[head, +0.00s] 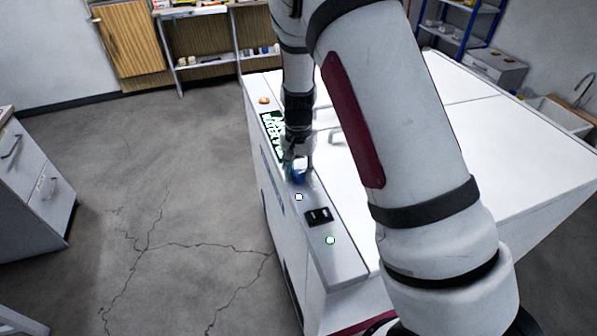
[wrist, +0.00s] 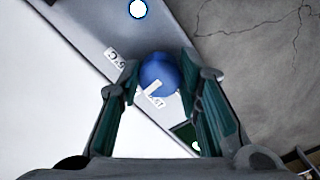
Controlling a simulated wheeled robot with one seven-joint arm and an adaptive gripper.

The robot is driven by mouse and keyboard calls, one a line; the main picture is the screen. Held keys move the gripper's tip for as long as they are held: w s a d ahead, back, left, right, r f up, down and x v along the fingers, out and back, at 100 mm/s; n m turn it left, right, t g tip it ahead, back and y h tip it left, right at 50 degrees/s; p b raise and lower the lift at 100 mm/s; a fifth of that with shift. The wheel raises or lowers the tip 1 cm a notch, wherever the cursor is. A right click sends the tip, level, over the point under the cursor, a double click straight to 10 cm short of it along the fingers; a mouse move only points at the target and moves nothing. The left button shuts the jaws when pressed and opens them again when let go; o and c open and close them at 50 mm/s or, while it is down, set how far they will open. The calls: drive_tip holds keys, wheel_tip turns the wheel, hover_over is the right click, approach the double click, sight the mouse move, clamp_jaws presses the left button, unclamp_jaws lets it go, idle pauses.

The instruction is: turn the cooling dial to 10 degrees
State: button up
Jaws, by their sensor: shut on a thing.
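The cooling dial is a round blue knob (wrist: 158,72) with a pale pointer mark, on the grey control strip of a white cabinet. In the wrist view it sits between the two fingers of my gripper (wrist: 162,90), which is shut on it. In the head view the blue knob (head: 298,176) is partly covered by my gripper (head: 297,168), which comes down on it from above. White labels (wrist: 115,60) with small print lie beside the knob; one appears to read 5°C, the other I cannot read surely.
On the strip (head: 333,263) are a white round light (head: 299,197), a black switch panel (head: 319,216), a greenish light (head: 330,240), a green-lettered display (head: 272,128) and an orange button (head: 264,100). The white cabinet top lies to the right. Cracked floor (head: 150,200) is open at left.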

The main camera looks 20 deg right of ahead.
sight(298, 173)
drive_tip(key=shift+m, duration=0.6)
drive_tip(key=o, duration=1.1)
drive_tip(key=shift+o, duration=0.2)
wheel_tip(298, 173, up, 12)
